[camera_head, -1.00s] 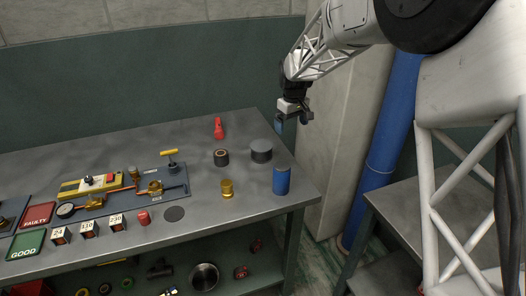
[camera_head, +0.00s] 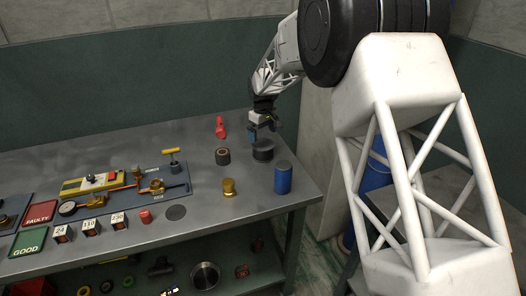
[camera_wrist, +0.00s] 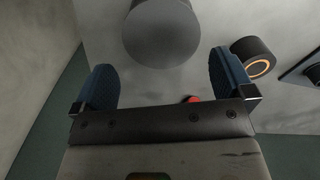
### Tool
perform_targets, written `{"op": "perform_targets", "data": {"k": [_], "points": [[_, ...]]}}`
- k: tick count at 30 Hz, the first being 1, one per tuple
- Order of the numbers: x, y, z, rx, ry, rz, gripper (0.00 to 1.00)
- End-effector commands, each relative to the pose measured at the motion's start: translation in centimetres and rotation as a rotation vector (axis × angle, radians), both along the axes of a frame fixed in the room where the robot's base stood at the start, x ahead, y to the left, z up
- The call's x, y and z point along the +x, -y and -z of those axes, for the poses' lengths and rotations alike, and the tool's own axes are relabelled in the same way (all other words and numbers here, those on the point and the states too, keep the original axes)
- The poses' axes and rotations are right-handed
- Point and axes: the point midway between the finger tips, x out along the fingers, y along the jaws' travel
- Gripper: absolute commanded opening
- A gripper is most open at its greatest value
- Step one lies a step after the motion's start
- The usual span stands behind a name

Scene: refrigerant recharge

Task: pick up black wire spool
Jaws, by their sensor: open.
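The black wire spool (camera_head: 263,152) looks like a dark grey flanged cylinder standing upright on the bench near its back right corner. In the wrist view the spool (camera_wrist: 162,32) shows its round end at the top centre, partly cut off by the frame edge. My gripper (camera_head: 263,134) is just above and behind the spool in the head view. In the wrist view my gripper (camera_wrist: 163,64) has its two blue fingers spread wide with nothing between the pads. The spool lies beyond the fingertips, roughly centred between them.
A dark roll with a copper-coloured ring (camera_head: 222,156) stands close left of the spool. A blue cylinder (camera_head: 283,178) and a brass piece (camera_head: 229,188) stand in front. The bench's right edge (camera_head: 309,180) is near.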

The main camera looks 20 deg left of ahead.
Motion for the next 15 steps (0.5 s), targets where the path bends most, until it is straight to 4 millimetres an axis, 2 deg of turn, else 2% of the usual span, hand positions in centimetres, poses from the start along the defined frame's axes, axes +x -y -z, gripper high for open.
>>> {"op": "perform_targets", "data": {"k": [9,15], "points": [[0.0,0.0,2.2,0.0,0.0,0.0,1.0],[0.0,0.0,2.5,0.0,0.0,0.0,1.0]]}}
